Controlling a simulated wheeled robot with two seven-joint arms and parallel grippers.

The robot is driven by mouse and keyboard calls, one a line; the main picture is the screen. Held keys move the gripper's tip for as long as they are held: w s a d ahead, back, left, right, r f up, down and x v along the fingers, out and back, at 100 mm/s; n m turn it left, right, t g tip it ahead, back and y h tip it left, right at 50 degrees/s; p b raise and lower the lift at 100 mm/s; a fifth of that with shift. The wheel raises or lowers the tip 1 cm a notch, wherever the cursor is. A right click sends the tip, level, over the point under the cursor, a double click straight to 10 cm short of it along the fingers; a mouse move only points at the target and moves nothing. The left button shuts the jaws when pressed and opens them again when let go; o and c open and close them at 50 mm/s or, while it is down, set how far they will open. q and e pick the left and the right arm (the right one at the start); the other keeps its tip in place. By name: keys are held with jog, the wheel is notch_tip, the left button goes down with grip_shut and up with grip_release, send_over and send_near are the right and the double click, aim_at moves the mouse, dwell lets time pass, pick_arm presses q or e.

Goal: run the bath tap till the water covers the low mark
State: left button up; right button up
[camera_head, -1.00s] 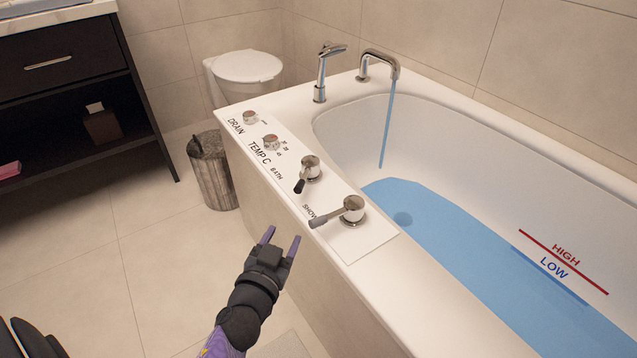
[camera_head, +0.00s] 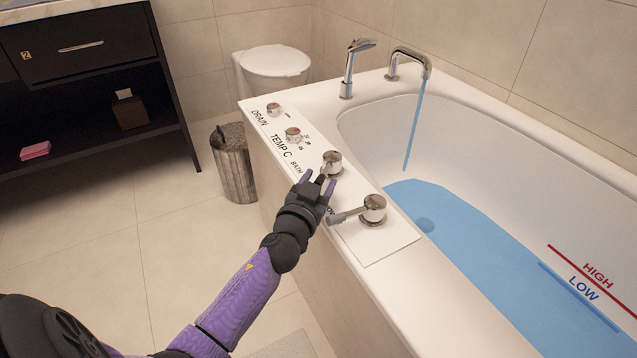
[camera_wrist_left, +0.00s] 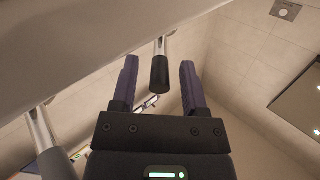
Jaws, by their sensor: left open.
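The bath tap spout (camera_head: 411,57) pours a thin stream of water (camera_head: 414,125) into the tub. Blue water (camera_head: 470,245) fills the tub's bottom, its far edge lying close along the blue LOW mark (camera_head: 578,297); I cannot tell whether it covers it. The red HIGH mark (camera_head: 600,288) is above the water. My left gripper (camera_head: 318,181) is open at the BATH lever (camera_head: 332,162), whose handle it hides in the head view. In the left wrist view the dark-tipped handle (camera_wrist_left: 160,72) lies between the open fingers, apart from both. My right gripper is not in view.
The SHOWER lever (camera_head: 372,209) is close to my left gripper's right. The temperature knob (camera_head: 293,135) and drain knob (camera_head: 274,109) are farther back on the panel. A hand shower (camera_head: 349,67) stands near the spout. A bin (camera_head: 233,165) stands beside the tub.

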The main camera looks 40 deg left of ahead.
pick_arm(q)
grip_shut()
dwell(1.3)
